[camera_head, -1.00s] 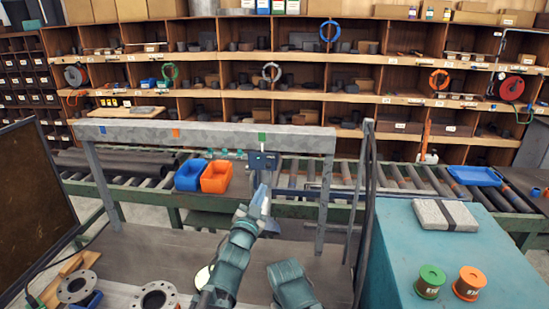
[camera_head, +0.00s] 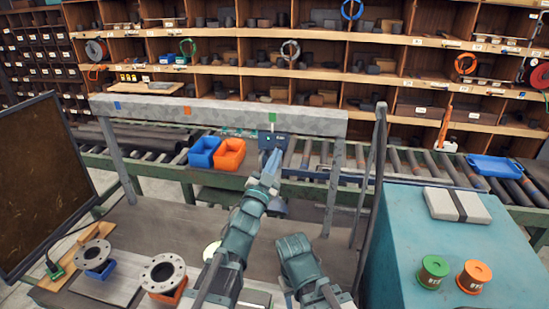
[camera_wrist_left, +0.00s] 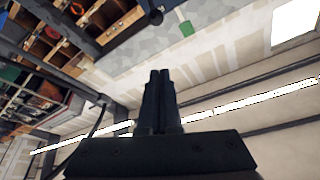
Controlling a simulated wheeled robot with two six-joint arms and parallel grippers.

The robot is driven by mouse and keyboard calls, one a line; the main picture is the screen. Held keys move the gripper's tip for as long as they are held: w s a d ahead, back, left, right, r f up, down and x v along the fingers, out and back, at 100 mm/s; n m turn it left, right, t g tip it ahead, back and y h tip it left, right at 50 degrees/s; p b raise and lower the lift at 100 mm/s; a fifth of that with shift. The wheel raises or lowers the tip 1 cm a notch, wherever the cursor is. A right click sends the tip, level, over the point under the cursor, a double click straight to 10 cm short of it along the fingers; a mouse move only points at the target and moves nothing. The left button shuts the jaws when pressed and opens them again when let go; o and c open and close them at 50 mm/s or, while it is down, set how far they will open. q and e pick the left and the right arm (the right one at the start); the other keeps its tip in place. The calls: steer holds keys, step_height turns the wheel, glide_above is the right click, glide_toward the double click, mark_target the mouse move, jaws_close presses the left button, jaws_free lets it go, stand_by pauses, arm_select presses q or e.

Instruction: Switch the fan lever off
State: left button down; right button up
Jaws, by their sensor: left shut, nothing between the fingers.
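A grey beam (camera_head: 220,115) spans a frame over the work table and carries blue, orange and green tags. A dark box (camera_head: 280,140) hangs just under the green tag (camera_head: 272,118). I cannot make out the lever itself for sure. My left gripper (camera_head: 271,160) is shut and empty, pointing up at the box's lower part from below. In the left wrist view the shut fingers (camera_wrist_left: 160,78) point toward the beam, with the green tag (camera_wrist_left: 184,27) ahead and a dark part (camera_wrist_left: 152,12) beyond the tips. Contact cannot be told. My right gripper is not clearly seen.
Blue (camera_head: 203,152) and orange (camera_head: 230,155) bins stand behind the frame by the roller conveyor. Steel flanges (camera_head: 162,272) lie at the left front. A teal cabinet (camera_head: 450,240) with a green roll (camera_head: 432,272) and an orange roll (camera_head: 474,277) stands at right.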

arm_select(q)
steer(key=w+d+b, duration=0.1)
steer(key=w, duration=0.6)
steer(key=shift+w+f, duration=0.4)
steer(key=shift+f, duration=0.05)
